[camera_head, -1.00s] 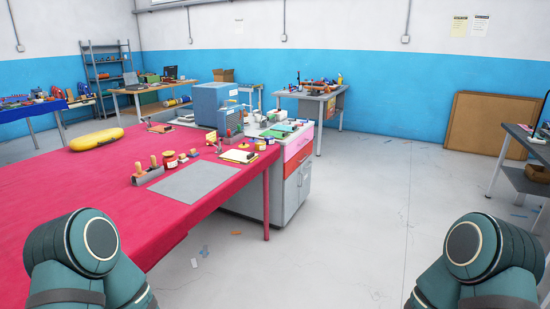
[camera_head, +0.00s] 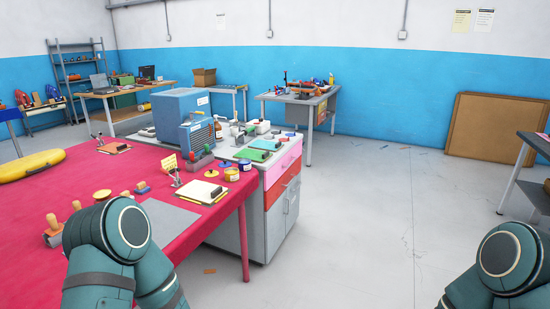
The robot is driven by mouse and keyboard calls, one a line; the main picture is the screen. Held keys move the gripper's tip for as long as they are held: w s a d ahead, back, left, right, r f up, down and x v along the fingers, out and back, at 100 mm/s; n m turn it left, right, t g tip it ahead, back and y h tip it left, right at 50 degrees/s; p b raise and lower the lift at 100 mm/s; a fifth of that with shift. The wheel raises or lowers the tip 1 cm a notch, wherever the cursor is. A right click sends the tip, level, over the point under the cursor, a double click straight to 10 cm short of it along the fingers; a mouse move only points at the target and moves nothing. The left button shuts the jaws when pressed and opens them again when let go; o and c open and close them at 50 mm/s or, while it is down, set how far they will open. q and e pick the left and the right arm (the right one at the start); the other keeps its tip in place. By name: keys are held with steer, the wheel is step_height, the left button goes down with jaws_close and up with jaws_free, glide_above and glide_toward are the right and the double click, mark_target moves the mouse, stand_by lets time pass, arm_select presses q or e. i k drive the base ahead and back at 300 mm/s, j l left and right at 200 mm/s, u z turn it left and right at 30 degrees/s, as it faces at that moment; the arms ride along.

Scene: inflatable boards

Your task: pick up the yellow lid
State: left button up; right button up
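A small flat yellow disc (camera_head: 211,173), which looks like a lid, lies on the red table (camera_head: 140,180) near its far right corner, beside small jars (camera_head: 232,174). Another yellowish round piece (camera_head: 101,195) stands nearer on the table, beside wooden-handled tools; I cannot tell if it is a lid. My two arms show at the lower left and lower right, but neither gripper is in the picture. My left arm covers part of the table's near side.
A clipboard (camera_head: 203,192) and a grey mat (camera_head: 172,218) lie near the table's right edge. A yellow inflated roll (camera_head: 30,165) lies at the left. A cabinet (camera_head: 284,205) with a blue machine (camera_head: 182,117) stands behind. The floor (camera_head: 350,220) to the right is clear.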

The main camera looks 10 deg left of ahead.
mark_target(211, 173)
steer(key=i+u, duration=0.1)
steer(key=i, duration=0.65)
steer(key=i+l+u, duration=0.15)
steer(key=i, duration=0.55)
